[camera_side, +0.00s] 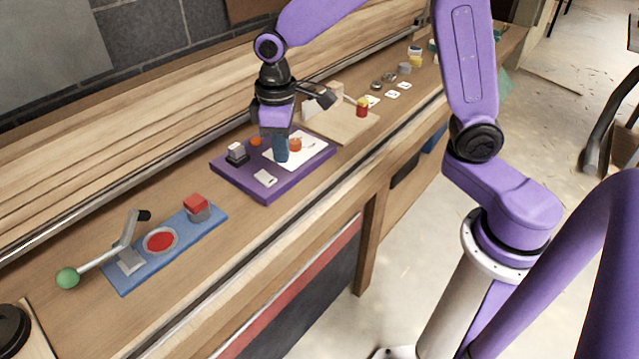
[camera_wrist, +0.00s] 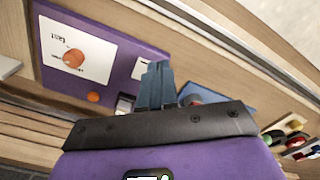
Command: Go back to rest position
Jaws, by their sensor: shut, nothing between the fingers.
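My gripper (camera_side: 281,150) hangs from my purple arm over the purple board (camera_side: 265,192) on the wooden bench, with its blue-grey fingers pointing down. The fingers are shut with nothing between them, and they also show in the wrist view (camera_wrist: 157,85). The purple board carries a white panel with an orange-red knob (camera_side: 295,144) just right of my fingers. In the wrist view the knob (camera_wrist: 74,58) is left of my fingers. Whether the fingertips touch the panel cannot be told.
A blue board (camera_side: 152,275) with a lever, a red disc and a red-topped block lies at the lower left. A wooden board (camera_side: 345,120) with a red and yellow piece lies behind the purple board. Small cards and round pieces are farther along the bench.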

